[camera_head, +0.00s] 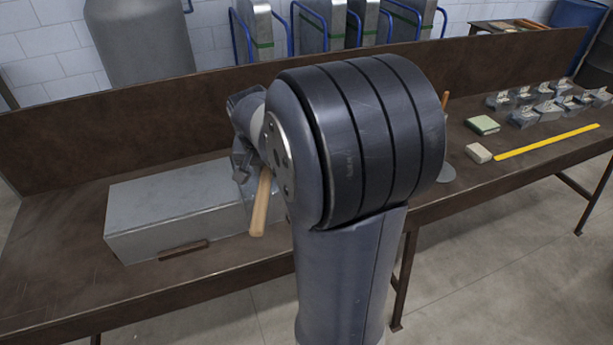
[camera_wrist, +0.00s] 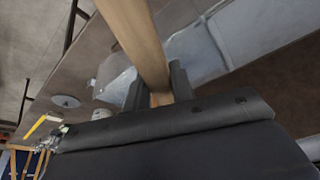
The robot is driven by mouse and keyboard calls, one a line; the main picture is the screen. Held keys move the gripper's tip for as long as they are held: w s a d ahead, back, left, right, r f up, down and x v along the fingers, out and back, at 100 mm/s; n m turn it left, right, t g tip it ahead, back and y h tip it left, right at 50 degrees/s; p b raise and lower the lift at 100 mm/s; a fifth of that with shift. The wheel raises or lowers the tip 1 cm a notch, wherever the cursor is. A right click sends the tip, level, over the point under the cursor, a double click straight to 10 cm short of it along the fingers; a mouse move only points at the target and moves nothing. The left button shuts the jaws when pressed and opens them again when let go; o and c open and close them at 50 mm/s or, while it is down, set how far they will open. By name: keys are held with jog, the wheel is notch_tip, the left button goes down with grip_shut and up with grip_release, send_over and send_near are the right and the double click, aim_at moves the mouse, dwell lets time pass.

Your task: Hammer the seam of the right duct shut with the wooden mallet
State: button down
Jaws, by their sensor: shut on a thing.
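A long grey sheet-metal duct (camera_head: 170,208) lies on the brown workbench at the left in the head view. Its right end runs behind my arm, so I cannot tell whether a second duct is there. My gripper (camera_head: 246,165) is above the duct's right end, partly hidden by my arm. It is shut on the pale wooden handle of the mallet (camera_head: 260,205), which slants downward. The handle also fills the top middle of the wrist view (camera_wrist: 135,35), between the fingers (camera_wrist: 158,88). The mallet's head is not visible. Grey sheet metal (camera_wrist: 195,52) shows beyond the handle.
A dark bar (camera_head: 183,250) lies at the duct's front edge. The bench (camera_head: 45,255) has a raised back board (camera_head: 60,140). At the right are a yellow ruler (camera_head: 545,142), a green block (camera_head: 482,125), a beige block (camera_head: 478,153) and several small metal pieces (camera_head: 525,118).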

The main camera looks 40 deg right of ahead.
jog(key=s+d, duration=0.3)
jog(key=d, duration=0.8)
jog(key=shift+d+p, duration=0.15)
jog(key=shift+p, duration=0.15)
jog(key=shift+s+f, duration=0.1)
jog(key=shift+f, duration=0.05)
notch_tip(320, 180, down, 9)
jog(key=b, duration=0.7)
notch_tip(320, 180, up, 9)
jog(key=p, duration=0.7)
